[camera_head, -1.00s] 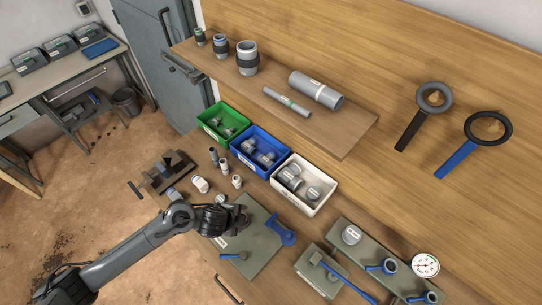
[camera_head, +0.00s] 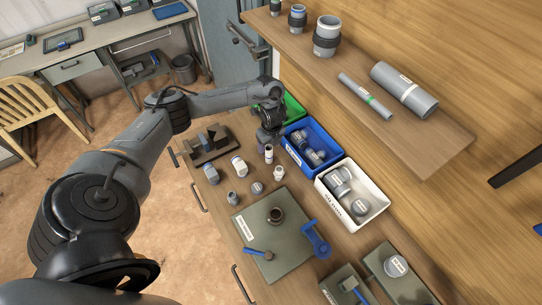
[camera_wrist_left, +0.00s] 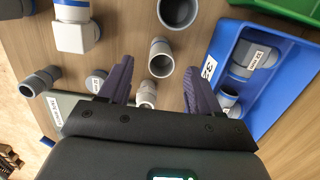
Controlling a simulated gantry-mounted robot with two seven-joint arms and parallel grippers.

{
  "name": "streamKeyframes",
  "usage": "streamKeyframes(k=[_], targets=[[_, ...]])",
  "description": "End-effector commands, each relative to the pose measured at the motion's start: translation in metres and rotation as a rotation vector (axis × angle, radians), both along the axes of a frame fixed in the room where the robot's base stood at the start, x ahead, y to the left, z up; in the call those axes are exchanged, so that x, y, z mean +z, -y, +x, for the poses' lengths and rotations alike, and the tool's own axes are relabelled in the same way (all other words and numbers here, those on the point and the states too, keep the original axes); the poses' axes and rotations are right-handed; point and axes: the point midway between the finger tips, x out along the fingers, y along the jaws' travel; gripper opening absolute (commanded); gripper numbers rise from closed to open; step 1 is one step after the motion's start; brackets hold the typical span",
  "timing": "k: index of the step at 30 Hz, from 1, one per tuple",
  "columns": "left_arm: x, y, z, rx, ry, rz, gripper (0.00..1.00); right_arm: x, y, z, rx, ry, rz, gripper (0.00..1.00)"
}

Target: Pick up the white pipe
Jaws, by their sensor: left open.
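Small upright pipe pieces stand on the bench left of the blue bin. A pale, whitish open-topped pipe (camera_head: 268,153) stands just below my left gripper (camera_head: 268,139); it also shows in the left wrist view (camera_wrist_left: 160,57). A shorter white piece (camera_head: 278,174) stands beside it and also shows in the left wrist view (camera_wrist_left: 147,92). I cannot tell for certain which is the white pipe. In the left wrist view my open fingers (camera_wrist_left: 159,68) point down, one on each side of these pieces, holding nothing. My right gripper is not in view.
A blue bin (camera_head: 287,150) is close on the right, with a white bin (camera_head: 326,193) and a green bin (camera_head: 293,107) beside it. A white elbow (camera_head: 239,166) and a grey cap (camera_head: 257,188) stand nearby. A shelf (camera_head: 440,138) overhangs at the right.

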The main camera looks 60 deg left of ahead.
Motion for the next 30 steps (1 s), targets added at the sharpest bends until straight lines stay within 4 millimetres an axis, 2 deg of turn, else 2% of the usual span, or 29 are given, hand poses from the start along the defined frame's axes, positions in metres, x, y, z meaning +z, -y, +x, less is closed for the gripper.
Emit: streamKeyframes(k=[8,18,28,30], targets=[[-0.016,-0.002,0.0,0.0,-0.001,0.001,0.63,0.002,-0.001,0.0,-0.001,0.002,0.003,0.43],[-0.056,-0.006,0.0,0.0,0.0,0.001,0.63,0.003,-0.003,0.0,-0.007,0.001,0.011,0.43],[-0.061,-0.007,0.0,0.0,0.001,0.001,0.63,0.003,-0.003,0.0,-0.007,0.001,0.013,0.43],[-0.061,-0.007,0.0,0.0,0.002,0.001,0.53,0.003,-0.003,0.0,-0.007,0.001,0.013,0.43]])
